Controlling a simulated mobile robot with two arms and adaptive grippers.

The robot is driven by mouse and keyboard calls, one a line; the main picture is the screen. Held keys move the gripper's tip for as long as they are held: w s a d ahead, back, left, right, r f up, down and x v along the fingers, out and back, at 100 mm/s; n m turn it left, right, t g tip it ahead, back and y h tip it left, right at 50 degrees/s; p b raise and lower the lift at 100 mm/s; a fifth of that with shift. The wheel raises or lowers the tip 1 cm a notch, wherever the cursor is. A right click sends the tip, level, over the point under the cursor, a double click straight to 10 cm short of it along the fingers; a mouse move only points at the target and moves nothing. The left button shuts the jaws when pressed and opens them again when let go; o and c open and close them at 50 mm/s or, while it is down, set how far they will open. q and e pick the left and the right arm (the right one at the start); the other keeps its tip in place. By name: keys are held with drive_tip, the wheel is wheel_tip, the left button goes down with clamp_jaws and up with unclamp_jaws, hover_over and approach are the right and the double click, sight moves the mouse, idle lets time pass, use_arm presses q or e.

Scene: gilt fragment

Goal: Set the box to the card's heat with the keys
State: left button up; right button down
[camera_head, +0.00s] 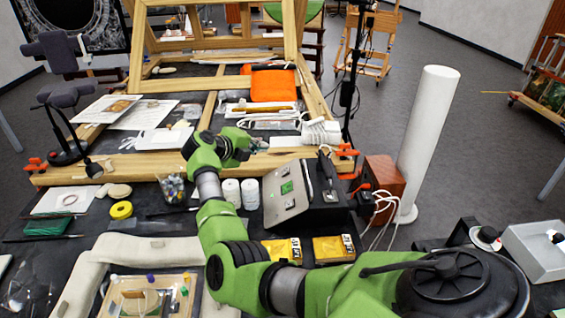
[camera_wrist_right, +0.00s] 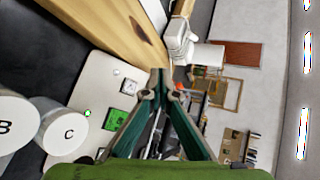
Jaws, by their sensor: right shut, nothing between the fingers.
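The box (camera_head: 312,207) is dark with a pale sloped front panel and stands right of centre on the bench. Its small green display (camera_head: 286,187) is lit, but I cannot read it. The panel (camera_wrist_right: 97,78) also shows in the right wrist view, with the green display (camera_wrist_right: 115,119) and a small square key (camera_wrist_right: 130,86). My right gripper (camera_head: 260,144) is shut and empty, above and behind the box's panel; its fingertips (camera_wrist_right: 162,88) show in the wrist view, apart from the keys. I cannot pick out the heat card for certain. My left gripper is out of view.
Two white jars (camera_head: 240,194) stand left of the box, and a cup of small items (camera_head: 173,188) is beside them. Yellow packets (camera_head: 333,249) lie in front. A wooden frame (camera_head: 140,165) runs behind. A white column (camera_head: 428,130) stands at the right.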

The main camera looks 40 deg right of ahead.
sight(285, 172)
drive_tip(key=s+d+f, duration=0.1)
drive_tip(key=f, duration=0.1)
drive_tip(key=s+d+f+b, duration=0.1)
drive_tip(key=f, duration=0.1)
drive_tip(key=s+f+b, duration=0.1)
drive_tip(key=f, duration=0.1)
drive_tip(key=shift+d, duration=0.4)
drive_tip(key=shift+s+d+f, duration=0.2)
drive_tip(key=shift+d+f, duration=0.05)
drive_tip(key=shift+f, duration=0.2)
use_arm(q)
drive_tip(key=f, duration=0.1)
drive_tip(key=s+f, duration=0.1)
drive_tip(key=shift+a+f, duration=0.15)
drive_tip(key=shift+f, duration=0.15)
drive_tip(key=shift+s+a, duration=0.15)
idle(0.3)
use_arm(e)
drive_tip(key=shift+f, duration=0.15)
drive_tip(key=shift+s+d+f, duration=0.15)
drive_tip(key=shift+d+f, duration=0.05)
drive_tip(key=shift+f, duration=0.05)
